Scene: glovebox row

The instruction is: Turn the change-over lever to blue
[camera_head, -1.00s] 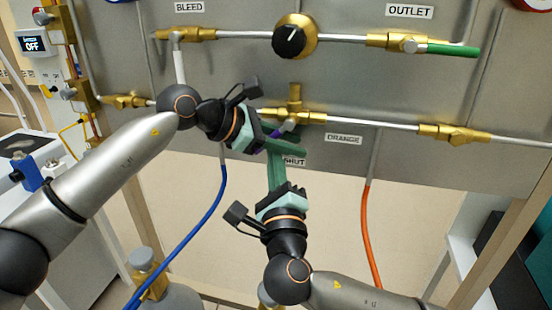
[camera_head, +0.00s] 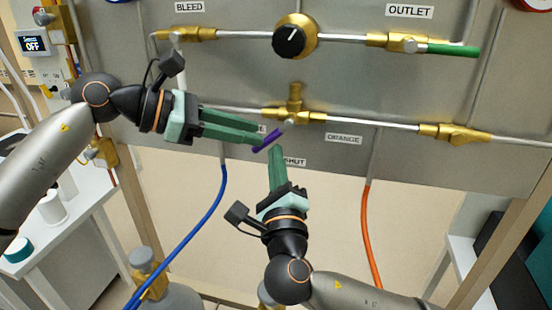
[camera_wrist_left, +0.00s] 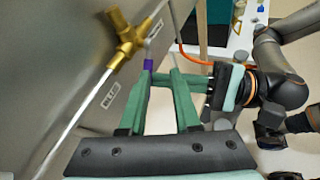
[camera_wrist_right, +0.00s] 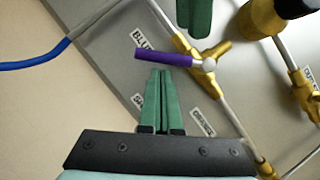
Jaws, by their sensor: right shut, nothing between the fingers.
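The change-over lever is a purple handle (camera_head: 268,141) on a brass valve (camera_head: 296,113). It slants down-left from its pivot, and in the right wrist view the handle (camera_wrist_right: 168,57) points between the BLUE label (camera_wrist_right: 143,40) and the SHUT label (camera_wrist_right: 138,101). My left gripper (camera_head: 261,137) is open, its fingertips close by the handle's left side; the left wrist view shows a gap between the fingers (camera_wrist_left: 161,75) and the purple end near one tip. Contact cannot be told. My right gripper (camera_head: 275,151) is shut and empty, pointing up just below the lever.
The ORANGE label (camera_head: 343,139) is right of the valve. A black knob (camera_head: 290,41) on brass and more pipework sit above. A blue hose (camera_head: 205,215) and an orange hose (camera_head: 367,225) hang below. The panel's lower right front is clear.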

